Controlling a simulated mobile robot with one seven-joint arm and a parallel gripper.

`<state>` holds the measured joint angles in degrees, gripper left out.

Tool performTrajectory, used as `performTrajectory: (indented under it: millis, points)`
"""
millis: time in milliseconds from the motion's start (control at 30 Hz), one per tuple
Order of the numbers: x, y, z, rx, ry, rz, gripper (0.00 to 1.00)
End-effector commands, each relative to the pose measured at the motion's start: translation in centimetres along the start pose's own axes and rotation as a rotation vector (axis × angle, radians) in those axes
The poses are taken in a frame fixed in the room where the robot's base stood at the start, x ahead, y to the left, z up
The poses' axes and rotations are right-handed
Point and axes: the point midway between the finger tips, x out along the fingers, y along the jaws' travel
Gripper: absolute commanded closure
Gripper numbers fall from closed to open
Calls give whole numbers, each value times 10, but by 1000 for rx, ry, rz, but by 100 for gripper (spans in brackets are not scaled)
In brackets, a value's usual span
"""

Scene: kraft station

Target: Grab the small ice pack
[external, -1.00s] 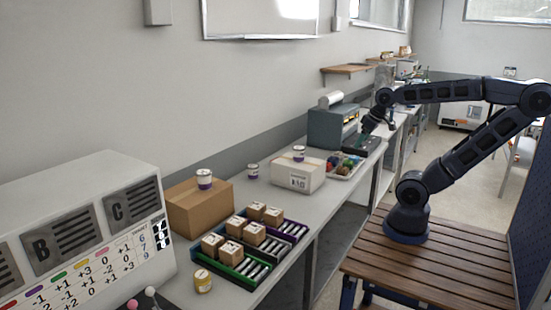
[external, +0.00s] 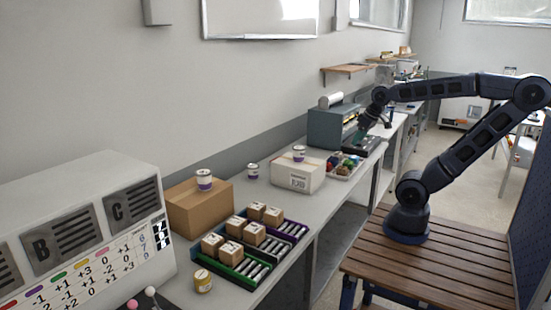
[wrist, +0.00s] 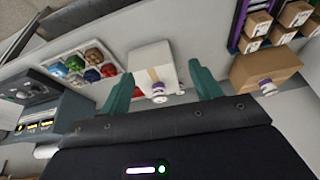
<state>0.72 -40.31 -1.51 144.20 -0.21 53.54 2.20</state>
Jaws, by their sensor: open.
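I cannot make out a small ice pack for certain in either view. A white tray (wrist: 64,62) of small blue, green, red and brown items is at the upper left in the wrist view. The same tray (external: 343,175) is on the counter in the external view. My gripper (wrist: 160,88) is open and empty, its two teal fingers spread apart. In the external view my gripper (external: 361,134) is above the counter, in front of the grey machine and beyond the tray.
A white box (external: 297,177) with a can (external: 299,153) on top stands beside the tray. A brown box (external: 199,209) and racks of small cartons (external: 254,233) are nearer the camera. The grey machine (external: 326,128) stands behind the tray by the wall.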

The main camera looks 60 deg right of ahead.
Motion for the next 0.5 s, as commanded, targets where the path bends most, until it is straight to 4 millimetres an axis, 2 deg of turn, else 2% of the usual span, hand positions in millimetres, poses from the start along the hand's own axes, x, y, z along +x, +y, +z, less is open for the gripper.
performTrajectory:
  millis: [267, 500]
  points:
    - [33, 49, -56, 255, -34, 20, 36]
    - [70, 104, -96, 483, -53, 65, 36]
